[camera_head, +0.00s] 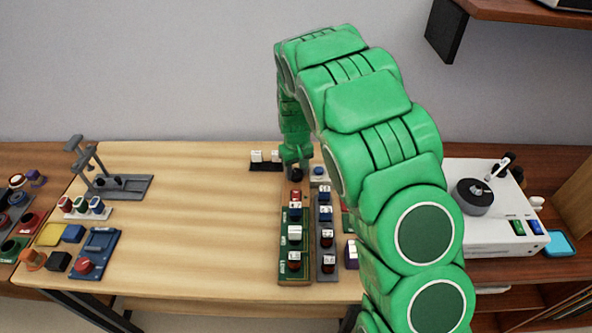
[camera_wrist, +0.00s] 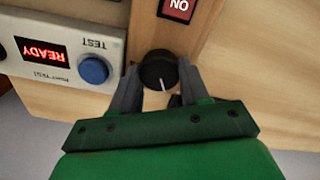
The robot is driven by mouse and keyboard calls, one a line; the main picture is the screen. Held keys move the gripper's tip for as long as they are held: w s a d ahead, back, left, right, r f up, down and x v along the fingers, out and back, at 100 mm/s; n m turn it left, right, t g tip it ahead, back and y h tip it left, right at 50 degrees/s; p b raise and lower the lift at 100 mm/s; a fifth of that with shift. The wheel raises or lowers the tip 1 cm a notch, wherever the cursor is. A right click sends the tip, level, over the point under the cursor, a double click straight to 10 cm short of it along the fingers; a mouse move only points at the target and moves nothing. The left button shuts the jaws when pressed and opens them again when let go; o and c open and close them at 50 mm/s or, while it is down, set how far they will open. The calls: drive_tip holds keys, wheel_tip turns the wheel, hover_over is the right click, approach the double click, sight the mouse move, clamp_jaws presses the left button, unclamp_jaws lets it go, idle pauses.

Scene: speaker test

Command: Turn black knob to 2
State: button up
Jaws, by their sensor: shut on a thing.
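The black knob (camera_wrist: 158,70) is round with a white pointer line and sits on a wooden panel. In the wrist view its line points toward the bottom of the picture, slightly to the right. My gripper (camera_wrist: 158,84) is shut on the knob, with one grey finger on each side of it. In the head view the knob (camera_head: 296,174) shows as a small dark round shape at the far end of the panel, with my gripper (camera_head: 296,164) right above it. No number marks around the knob can be made out.
A white turntable (camera_head: 490,236) stands at the right. The table's left middle (camera_head: 190,230) is clear.

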sight(296, 172)
drive_tip(key=m, duration=0.5)
drive_tip(key=shift+m, duration=0.3)
drive_tip(key=shift+a, duration=0.1)
idle(0.4)
drive_tip(key=o, duration=0.8)
drive_tip(key=shift+r, duration=0.1)
wheel_tip(296, 172, up, 7)
drive_tip(key=shift+f, duration=0.2)
drive_tip(key=shift+r, duration=0.55)
